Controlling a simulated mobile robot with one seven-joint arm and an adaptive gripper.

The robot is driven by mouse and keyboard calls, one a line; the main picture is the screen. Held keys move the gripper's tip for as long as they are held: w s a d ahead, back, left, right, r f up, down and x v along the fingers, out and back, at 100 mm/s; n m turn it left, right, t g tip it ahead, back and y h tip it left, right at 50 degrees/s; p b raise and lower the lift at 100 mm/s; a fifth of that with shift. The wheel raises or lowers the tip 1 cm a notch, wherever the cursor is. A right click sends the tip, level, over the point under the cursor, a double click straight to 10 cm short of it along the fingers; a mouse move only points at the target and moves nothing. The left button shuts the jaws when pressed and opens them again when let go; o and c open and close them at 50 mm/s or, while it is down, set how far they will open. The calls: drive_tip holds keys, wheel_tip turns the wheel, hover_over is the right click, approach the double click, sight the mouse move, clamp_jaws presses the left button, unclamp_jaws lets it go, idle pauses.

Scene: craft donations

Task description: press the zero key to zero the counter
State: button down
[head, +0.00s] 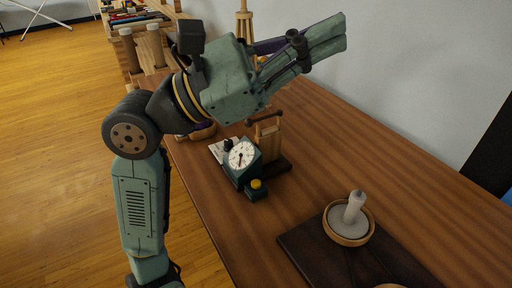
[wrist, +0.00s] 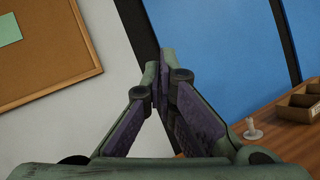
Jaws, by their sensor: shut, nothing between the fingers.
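The counter (head: 240,167) is a small dark teal box with a round white dial, standing on the brown table. A yellow round key (head: 256,184) sits on a low block at its front; I take it to be the zero key. My gripper (head: 338,33) is raised above and behind the counter, pointing up and to the right, well apart from the key. Its fingers are together and empty, as the wrist view (wrist: 159,75) also shows. The counter is not seen in the wrist view.
A round wooden dish (head: 347,238) with a pale upright peg stands on a dark mat (head: 300,243) at the front right. A wooden post (head: 268,138) rises just behind the counter. A wooden compartment box (wrist: 300,108) shows in the wrist view.

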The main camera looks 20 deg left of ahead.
drive_tip(key=w+f+n+t+y, duration=0.1)
drive_tip(key=w+f+y, duration=0.5)
drive_tip(key=w+f, duration=0.3)
drive_tip(key=g+y+p, duration=0.1)
drive_tip(key=g+y, duration=0.1)
drive_tip(key=y, duration=0.7)
hover_over(257, 185)
wheel_tip(257, 185, down, 18)
drive_tip(key=shift+r+n, duration=0.15)
drive_tip(key=shift+n, duration=0.25)
wheel_tip(257, 185, down, 8)
drive_tip(key=b, duration=0.3)
drive_tip(key=shift+r, duration=0.2)
drive_tip(key=shift+f+b, duration=0.6)
drive_tip(key=shift+b, duration=0.25)
